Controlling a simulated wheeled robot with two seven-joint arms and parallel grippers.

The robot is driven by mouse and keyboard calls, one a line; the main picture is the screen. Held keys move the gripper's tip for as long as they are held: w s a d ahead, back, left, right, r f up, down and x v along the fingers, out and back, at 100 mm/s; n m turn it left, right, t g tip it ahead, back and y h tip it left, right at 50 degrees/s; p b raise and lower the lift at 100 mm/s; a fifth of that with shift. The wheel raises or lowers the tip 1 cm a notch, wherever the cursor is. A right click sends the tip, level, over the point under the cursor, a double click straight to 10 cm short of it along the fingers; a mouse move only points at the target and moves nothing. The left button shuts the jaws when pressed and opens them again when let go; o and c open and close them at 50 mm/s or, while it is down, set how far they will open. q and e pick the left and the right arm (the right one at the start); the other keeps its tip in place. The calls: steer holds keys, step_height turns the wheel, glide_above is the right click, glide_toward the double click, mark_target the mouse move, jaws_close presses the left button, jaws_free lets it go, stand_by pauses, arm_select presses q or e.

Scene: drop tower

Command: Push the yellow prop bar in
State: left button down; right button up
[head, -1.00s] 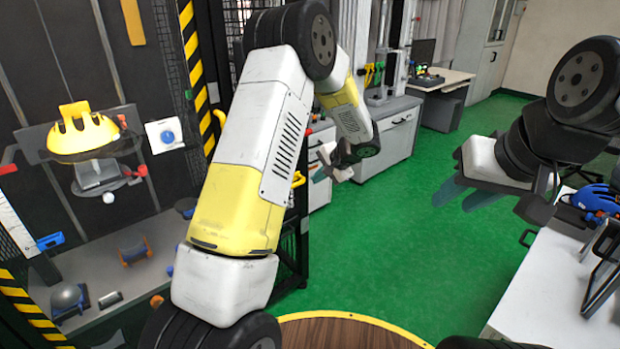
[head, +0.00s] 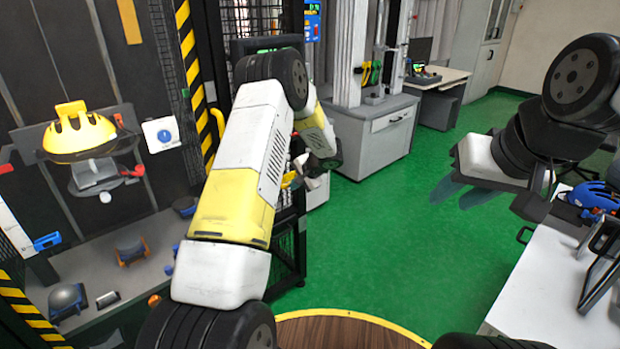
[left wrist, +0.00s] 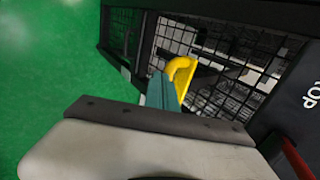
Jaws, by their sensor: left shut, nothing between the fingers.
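A yellow bent bar (left wrist: 182,72) shows in the left wrist view against black mesh, just beyond my left gripper's teal fingers (left wrist: 162,88). The fingers are shut and empty; whether they touch the bar I cannot tell. In the head view my left gripper (head: 301,163) is partly hidden by my own arm, beside a small yellow part (head: 289,179) at the mesh frame. A yellow upright strip (head: 130,20) is on the tower at the upper left. I cannot tell for certain which is the prop bar. My right gripper (head: 462,193) is open and empty above the green floor.
The tower bay with a yellow helmet-like dome (head: 78,133) stands at left. A yellow-black striped post (head: 187,60) and black mesh frame (head: 292,240) edge it. A white table (head: 545,290) is at the right. The green floor (head: 400,220) between is clear.

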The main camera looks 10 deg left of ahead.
stand_by(0.3)
arm_select(q)
steer(key=w+a, duration=0.4)
steer(key=a, duration=0.1)
steer(key=shift+a, duration=0.2)
